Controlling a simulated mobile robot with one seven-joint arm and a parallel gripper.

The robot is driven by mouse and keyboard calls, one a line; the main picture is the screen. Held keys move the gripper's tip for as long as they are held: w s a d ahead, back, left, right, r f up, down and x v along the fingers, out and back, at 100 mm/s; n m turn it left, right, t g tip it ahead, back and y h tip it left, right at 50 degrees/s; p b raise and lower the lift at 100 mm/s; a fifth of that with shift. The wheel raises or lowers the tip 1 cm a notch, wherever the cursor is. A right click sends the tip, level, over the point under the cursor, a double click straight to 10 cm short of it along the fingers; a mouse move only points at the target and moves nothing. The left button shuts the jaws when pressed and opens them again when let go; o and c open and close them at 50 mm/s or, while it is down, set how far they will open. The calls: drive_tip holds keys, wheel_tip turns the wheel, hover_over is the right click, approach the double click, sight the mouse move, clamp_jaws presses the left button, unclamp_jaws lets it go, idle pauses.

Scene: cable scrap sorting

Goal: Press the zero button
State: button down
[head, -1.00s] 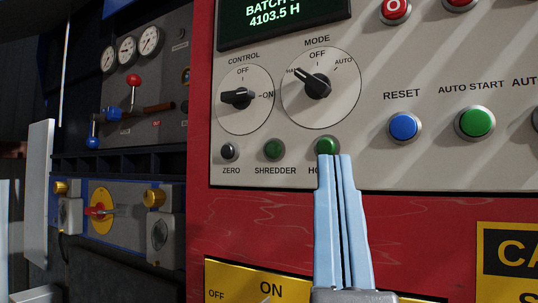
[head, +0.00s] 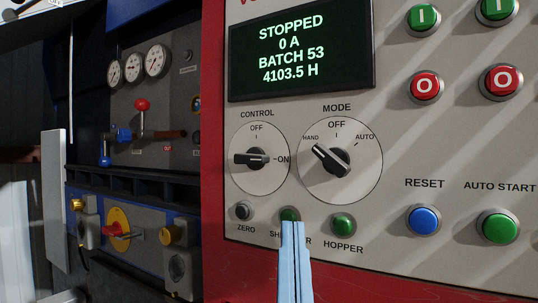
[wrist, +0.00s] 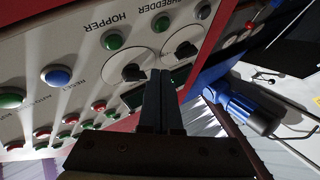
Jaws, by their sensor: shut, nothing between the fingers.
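The zero button (head: 243,211) is a small black button in a metal ring, at the lower left of the grey control panel, above the label ZERO. It also shows near the top edge of the wrist view (wrist: 204,11). My gripper (head: 292,224) is shut and empty. In the head view its light blue fingertips overlap the lower part of the green shredder button (head: 290,214) and hide part of its label, to the right of the zero button. In the wrist view the fingertips (wrist: 160,73) appear apart from the zero button. I cannot tell their distance from the panel.
The green hopper button (head: 342,224) is right of the fingers. Above are the control knob (head: 256,159), the mode knob (head: 332,160) and a display (head: 300,50) reading STOPPED. The blue reset button (head: 424,219) is farther right. A gauge panel (head: 155,95) stands at the left.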

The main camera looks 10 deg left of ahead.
sight(243, 211)
drive_tip(key=w+a+r+g+y+p, duration=0.25)
drive_tip(key=w+a+p, duration=0.2)
drive_tip(key=p, duration=0.95)
drive_tip(key=s+a+f+m+g+p, duration=0.2)
drive_tip(key=s+a+g+p, duration=0.3)
drive_tip(key=p, duration=2.4)
drive_tip(key=a+m+g, duration=0.1)
drive_tip(key=a+g, duration=0.1)
drive_tip(key=a, duration=0.1)
drive_tip(key=shift+s+y, duration=0.3)
drive_tip(key=shift+y, duration=0.05)
drive_tip(key=shift+r, duration=0.1)
drive_tip(key=shift+w+d+b, duration=0.5)
drive_tip(key=shift+w+b, duration=0.25)
drive_tip(key=shift+w, duration=0.65)
drive_tip(key=shift+w+d+b, duration=0.5)
drive_tip(key=shift+w+b, duration=0.25)
drive_tip(key=shift+w, duration=0.6)
drive_tip(key=shift+w+d+b, duration=0.5)
drive_tip(key=shift+w+b, duration=0.25)
drive_tip(key=shift+w, duration=0.65)
drive_tip(key=shift+w, duration=0.1)
